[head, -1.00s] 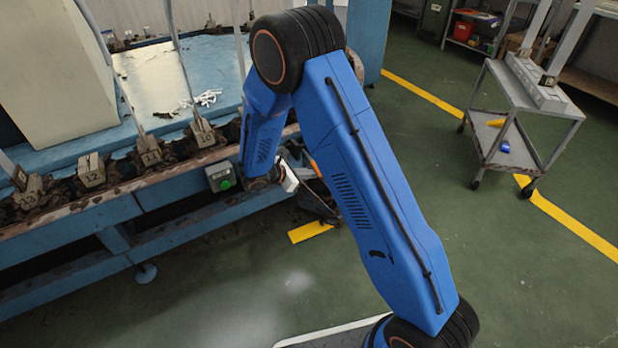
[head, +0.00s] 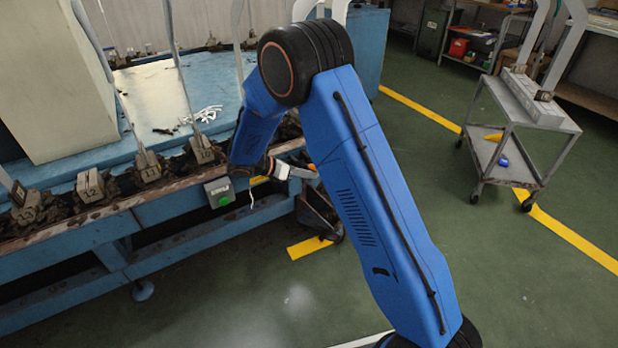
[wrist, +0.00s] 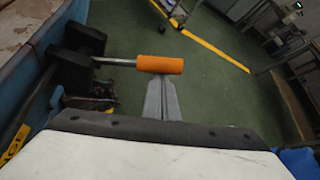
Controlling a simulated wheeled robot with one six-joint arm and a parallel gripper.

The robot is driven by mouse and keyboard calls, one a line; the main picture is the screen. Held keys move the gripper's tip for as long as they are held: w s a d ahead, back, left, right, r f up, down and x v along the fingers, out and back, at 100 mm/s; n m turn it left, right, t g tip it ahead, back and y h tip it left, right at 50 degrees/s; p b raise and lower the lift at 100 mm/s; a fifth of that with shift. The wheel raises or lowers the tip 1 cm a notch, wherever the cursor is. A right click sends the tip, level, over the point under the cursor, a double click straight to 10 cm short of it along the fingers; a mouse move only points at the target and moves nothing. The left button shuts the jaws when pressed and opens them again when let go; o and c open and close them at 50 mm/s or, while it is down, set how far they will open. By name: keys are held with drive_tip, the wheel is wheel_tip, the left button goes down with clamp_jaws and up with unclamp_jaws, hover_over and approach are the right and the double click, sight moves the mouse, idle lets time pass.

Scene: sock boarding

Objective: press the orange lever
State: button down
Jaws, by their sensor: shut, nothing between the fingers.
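The orange lever (wrist: 160,64) shows in the wrist view as an orange cylindrical grip on a metal rod, which comes out of a dark block at the left. My gripper (wrist: 166,80) is shut and empty, with its grey fingers pointing at the grip. The fingertips are right at the grip's near side in the picture; I cannot tell whether they touch it. In the head view, my gripper (head: 312,174) is at the right end of the blue machine, and only a small orange bit of the lever (head: 312,167) shows beside my arm.
A grey trolley (head: 530,110) stands at the right. Green floor (head: 230,290) lies open in front.

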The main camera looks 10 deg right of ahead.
drive_tip(key=shift+w+r, duration=0.15)
drive_tip(key=shift+r, duration=0.1)
idle(0.3)
wheel_tip(320, 180, down, 4)
drive_tip(key=s, duration=0.2)
drive_tip(key=w+v, duration=0.1)
drive_tip(key=v, duration=0.9)
drive_tip(key=shift+s+a, duration=0.2)
drive_tip(key=shift+s, duration=0.2)
